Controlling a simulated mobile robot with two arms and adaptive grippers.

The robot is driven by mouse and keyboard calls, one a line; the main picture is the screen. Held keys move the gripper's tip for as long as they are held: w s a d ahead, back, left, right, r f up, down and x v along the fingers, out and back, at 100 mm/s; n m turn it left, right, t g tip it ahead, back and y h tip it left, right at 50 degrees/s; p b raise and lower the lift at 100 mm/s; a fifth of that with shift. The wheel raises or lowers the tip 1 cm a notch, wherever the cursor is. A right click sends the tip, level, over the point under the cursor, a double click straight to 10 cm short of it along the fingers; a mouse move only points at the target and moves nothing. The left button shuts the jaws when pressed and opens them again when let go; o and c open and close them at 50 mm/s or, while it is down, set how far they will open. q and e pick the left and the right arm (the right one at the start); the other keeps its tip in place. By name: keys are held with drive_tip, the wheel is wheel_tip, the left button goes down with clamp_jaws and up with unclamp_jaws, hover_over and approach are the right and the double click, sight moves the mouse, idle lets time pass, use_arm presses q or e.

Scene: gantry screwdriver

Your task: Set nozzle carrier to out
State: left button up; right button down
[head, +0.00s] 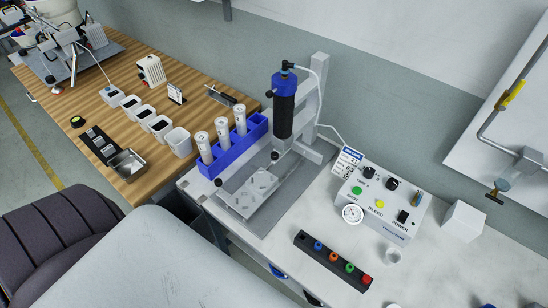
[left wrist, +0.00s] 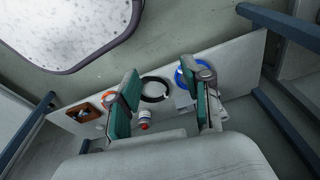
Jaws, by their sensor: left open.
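In the head view a gantry post (head: 318,105) carries a black barrel with a blue cap (head: 284,102) above a grey base. A flat grey plate (head: 247,197) with a clear-looking top lies on the base in front of the barrel, with small black knobs near it. I cannot tell for sure which part is the nozzle carrier. My left gripper (left wrist: 166,112) shows only in the left wrist view. Its two teal-padded fingers are apart and nothing is between them in its grasp. It is away from the gantry. My right gripper is not in view.
A blue rack (head: 236,148) with white tubes stands left of the gantry. A control box (head: 380,205) with knobs and a gauge stands right. A black strip (head: 335,262) with coloured tips lies in front. A white cube (head: 463,221) sits further right.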

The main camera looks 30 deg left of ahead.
sight(273, 158)
use_arm(q)
drive_tip(key=w+r+t+b, duration=0.1)
drive_tip(key=w+r, duration=0.3)
drive_tip(key=r, duration=0.5)
drive_tip(key=w+r+t+b, duration=0.1)
drive_tip(key=w+r, duration=0.4)
drive_tip(key=r, duration=0.5)
drive_tip(key=w+r+n+t+b, duration=0.1)
drive_tip(key=w+r+t+b, duration=0.1)
drive_tip(key=r, duration=0.7)
drive_tip(key=shift+w+r+t, duration=0.15)
drive_tip(key=shift+w+t, duration=0.45)
drive_tip(key=shift+w, duration=0.55)
drive_tip(key=w+a+r+t, duration=0.1)
drive_tip(key=w, duration=0.1)
drive_tip(key=w+a+n+t, duration=0.1)
drive_tip(key=w+t, duration=0.1)
drive_tip(key=w+a+r+t, duration=0.1)
drive_tip(key=shift+w+r+n+t+y, duration=0.3)
drive_tip(key=shift+w+r+n+y, duration=0.05)
drive_tip(key=shift+w+n+y, duration=0.05)
drive_tip(key=w+a+r+n+t+y, duration=0.2)
drive_tip(key=a+r+t+y, duration=0.2)
drive_tip(key=a+r+t, duration=0.15)
drive_tip(key=x, duration=0.4)
drive_tip(key=p+x, duration=0.1)
drive_tip(key=x, duration=0.8)
drive_tip(key=shift+w+d+f+p, duration=0.1)
drive_tip(key=shift+d+f+p, duration=0.1)
drive_tip(key=shift+f+p, duration=0.15)
